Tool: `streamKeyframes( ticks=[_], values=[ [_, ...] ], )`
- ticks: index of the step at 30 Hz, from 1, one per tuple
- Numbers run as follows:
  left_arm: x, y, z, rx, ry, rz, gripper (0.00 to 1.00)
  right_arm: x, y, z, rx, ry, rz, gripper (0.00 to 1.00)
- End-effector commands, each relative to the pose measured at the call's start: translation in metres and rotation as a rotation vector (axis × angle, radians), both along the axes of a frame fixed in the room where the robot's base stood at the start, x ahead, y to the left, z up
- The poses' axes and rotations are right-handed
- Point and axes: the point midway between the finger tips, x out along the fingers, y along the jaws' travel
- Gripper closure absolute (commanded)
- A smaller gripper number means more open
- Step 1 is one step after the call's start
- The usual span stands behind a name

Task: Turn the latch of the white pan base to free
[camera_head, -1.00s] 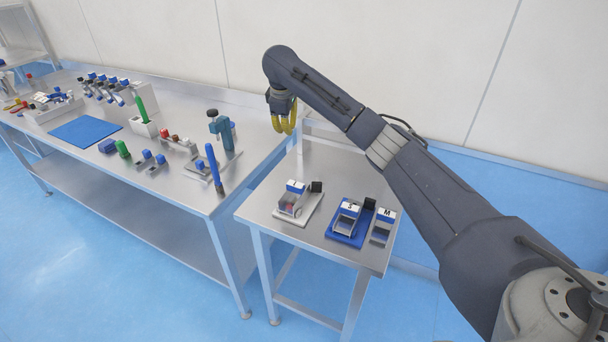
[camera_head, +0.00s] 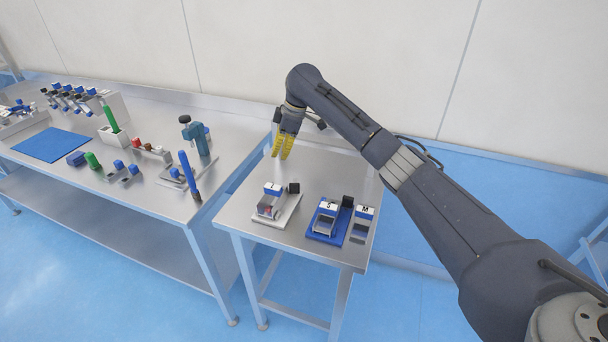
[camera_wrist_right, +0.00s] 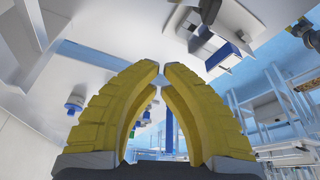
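The white pan base (camera_head: 285,220) lies on the small steel table. It carries a small pan with a blue-and-white top (camera_head: 272,189) and a black block (camera_head: 293,187) at its back right corner. I cannot make out which part is its latch or how it is turned. My right gripper (camera_head: 281,157) hangs behind the white base, apart from it, with yellow fingers pointing down. In the right wrist view its fingertips (camera_wrist_right: 161,66) almost meet, with nothing between them. My left gripper is not in view.
A blue base (camera_head: 315,233) with an S-marked pan stands right of the white base, beside an M-marked pan (camera_head: 362,225). The left bench (camera_head: 150,205) holds a blue mat (camera_head: 46,146), tools and small parts. The small table's back is clear.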

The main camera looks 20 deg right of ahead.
Motion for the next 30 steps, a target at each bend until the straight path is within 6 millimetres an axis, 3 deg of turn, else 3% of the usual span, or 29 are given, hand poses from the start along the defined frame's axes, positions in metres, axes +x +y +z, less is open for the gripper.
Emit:
streamKeyframes(
  ticks=[8, 22, 30],
  values=[
    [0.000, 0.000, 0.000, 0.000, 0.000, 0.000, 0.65, 0.001, 0.010, -0.022, 0.018, 0.005, 0.017, 1.00],
    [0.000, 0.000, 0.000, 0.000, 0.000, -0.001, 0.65, 0.010, 0.034, -0.097, 0.017, 0.005, 0.014, 1.00],
    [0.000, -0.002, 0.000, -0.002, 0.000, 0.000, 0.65, 0.001, 0.005, -0.097, 0.015, 0.003, 0.013, 1.00]
  ],
)
